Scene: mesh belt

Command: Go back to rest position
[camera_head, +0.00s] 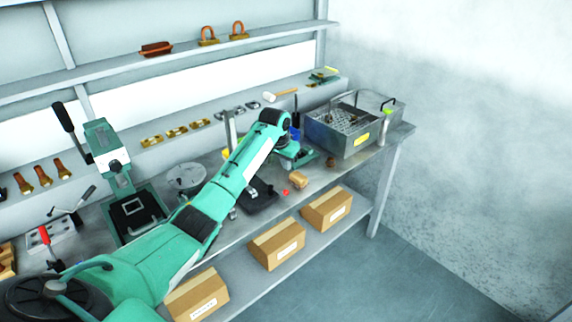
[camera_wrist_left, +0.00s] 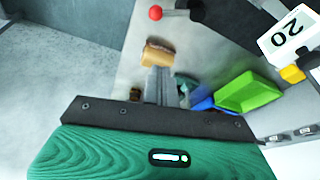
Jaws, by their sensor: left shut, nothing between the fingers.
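My left arm (camera_head: 215,195) reaches from the lower left across the workbench, with its wrist bent down near the metal box. My left gripper (camera_head: 304,161) is low over the bench, just left of that box; its fingers look small there. In the left wrist view the grey fingers (camera_wrist_left: 159,82) are together and hold nothing. A tan-brown block (camera_wrist_left: 158,52) lies just beyond the fingertips; it also shows in the head view (camera_head: 298,181). My right gripper is not in view.
An open grey metal box (camera_head: 345,144) stands at the bench's right end. A teal press (camera_head: 107,150) stands at the left. Cardboard boxes (camera_head: 277,246) sit on the lower shelf. The floor at right is clear.

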